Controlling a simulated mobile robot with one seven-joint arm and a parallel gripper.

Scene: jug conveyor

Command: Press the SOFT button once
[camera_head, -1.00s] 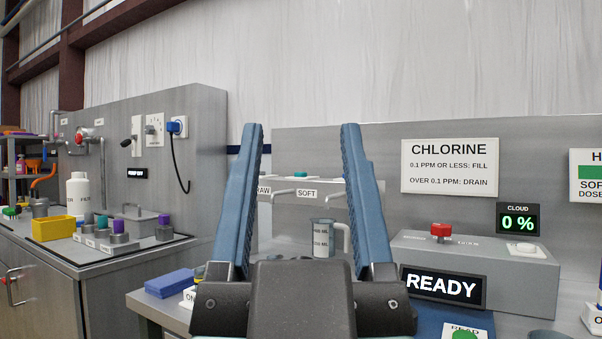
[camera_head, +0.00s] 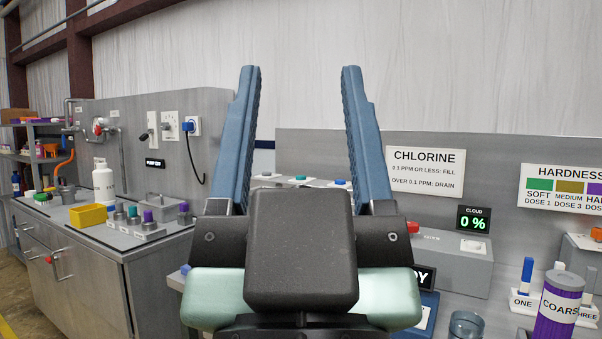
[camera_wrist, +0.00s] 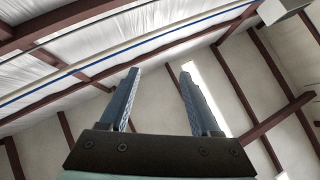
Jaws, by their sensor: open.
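My gripper (camera_head: 300,68) is open and points upward in the head view, with a wide empty gap between its blue fingers. Behind the gap, a small teal button (camera_head: 299,178) sits on a light grey ledge, between a white one (camera_head: 266,175) and a blue one (camera_head: 340,183). The SOFT label below the teal button is hidden behind my gripper now. In the wrist view my open fingers (camera_wrist: 159,72) point at the roof and walls, and no button shows there.
A steel bench (camera_head: 75,250) with bottles stands left.

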